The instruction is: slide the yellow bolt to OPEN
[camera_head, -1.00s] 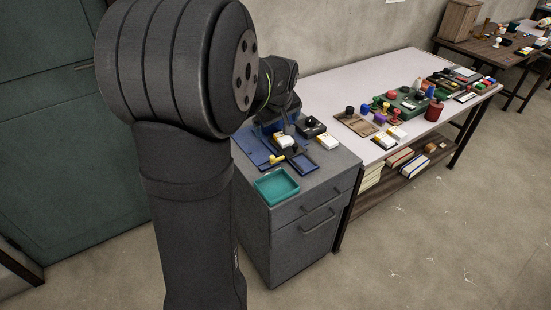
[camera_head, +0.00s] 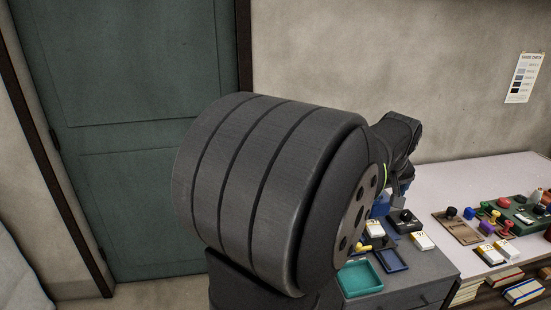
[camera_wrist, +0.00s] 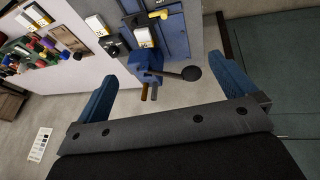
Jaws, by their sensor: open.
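A small yellow piece (camera_head: 362,248), likely the bolt, shows on the cabinet top beside a white-and-yellow block (camera_head: 374,228). In the wrist view a yellow knob (camera_wrist: 158,14) stands out at the edge of a blue panel (camera_wrist: 172,35). I cannot read any OPEN mark or tell the bolt's position. My gripper (camera_wrist: 167,76) is open, with its two blue fingers wide apart and nothing held between them. In the wrist view the yellow knob lies beyond the fingertips, apart from them. In the head view my arm hides much of the panel.
A blue block (camera_wrist: 147,62) with a black-knobbed lever (camera_wrist: 190,73) shows between the fingers in the wrist view.

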